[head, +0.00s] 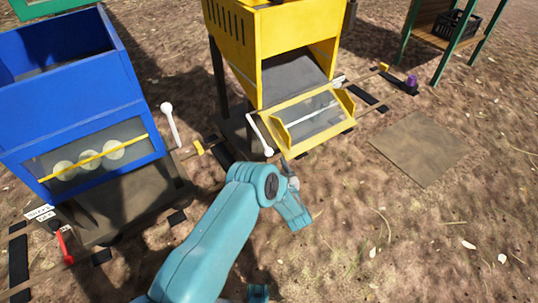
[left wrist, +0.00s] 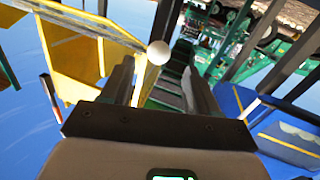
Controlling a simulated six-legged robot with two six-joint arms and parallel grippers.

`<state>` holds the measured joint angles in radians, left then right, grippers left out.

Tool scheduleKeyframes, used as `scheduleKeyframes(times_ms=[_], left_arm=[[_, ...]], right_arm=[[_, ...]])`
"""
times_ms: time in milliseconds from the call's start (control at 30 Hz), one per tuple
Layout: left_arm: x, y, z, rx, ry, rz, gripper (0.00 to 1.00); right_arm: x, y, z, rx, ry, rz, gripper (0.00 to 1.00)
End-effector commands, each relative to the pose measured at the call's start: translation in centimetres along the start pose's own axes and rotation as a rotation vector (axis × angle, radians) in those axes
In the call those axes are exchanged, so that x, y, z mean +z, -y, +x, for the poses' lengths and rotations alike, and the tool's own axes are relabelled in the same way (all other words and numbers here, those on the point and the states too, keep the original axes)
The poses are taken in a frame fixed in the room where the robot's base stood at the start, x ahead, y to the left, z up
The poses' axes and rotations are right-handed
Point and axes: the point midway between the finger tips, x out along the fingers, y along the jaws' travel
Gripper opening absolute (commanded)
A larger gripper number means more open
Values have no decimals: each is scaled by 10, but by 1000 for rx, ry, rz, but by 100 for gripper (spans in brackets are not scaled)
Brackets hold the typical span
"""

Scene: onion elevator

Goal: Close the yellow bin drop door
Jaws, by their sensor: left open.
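The yellow bin (head: 282,35) stands at the upper middle of the head view. Its drop door (head: 312,117) hangs open, tilted outward and down, with a clear panel in a yellow frame. A white lever with a ball knob (head: 269,153) is at the door's left side. My left gripper (head: 293,203) is just below and in front of the knob. In the left wrist view, the white ball (left wrist: 159,53) shows between the open fingertips of the left gripper (left wrist: 160,68); I cannot tell whether they touch. The yellow bin (left wrist: 75,55) is at the left there. My right gripper is not in view.
The blue bin (head: 60,70) stands at the left with its own white lever (head: 169,122) and round pale items behind its window. A red handle (head: 64,247) lies low left. A flat brown board (head: 410,148) and open dirt are at the right.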

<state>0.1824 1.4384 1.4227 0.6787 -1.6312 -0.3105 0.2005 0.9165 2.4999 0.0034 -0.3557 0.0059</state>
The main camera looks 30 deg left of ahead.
Motion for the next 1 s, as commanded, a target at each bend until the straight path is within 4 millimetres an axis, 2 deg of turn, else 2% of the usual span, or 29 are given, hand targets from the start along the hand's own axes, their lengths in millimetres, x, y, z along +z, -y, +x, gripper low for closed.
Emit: scheduleKeyframes(times_ms=[100,300,500,733,767,900,933,1000], left_arm=[[4,0,29,-2,-4,-2,60],[2,-3,63,2,-2,-2,60],[0,-4,77,3,-1,0,60],[0,-4,77,4,0,0,60],[0,-4,77,4,0,0,54],[0,-4,77,4,0,0,8],[0,-4,77,4,0,0,0],[0,-4,77,4,0,0,0]], right_arm=[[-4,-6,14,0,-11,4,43],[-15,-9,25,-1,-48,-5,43],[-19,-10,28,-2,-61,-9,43],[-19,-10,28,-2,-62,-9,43],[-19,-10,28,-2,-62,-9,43],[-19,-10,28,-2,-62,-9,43],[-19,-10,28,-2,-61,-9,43],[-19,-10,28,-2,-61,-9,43]])
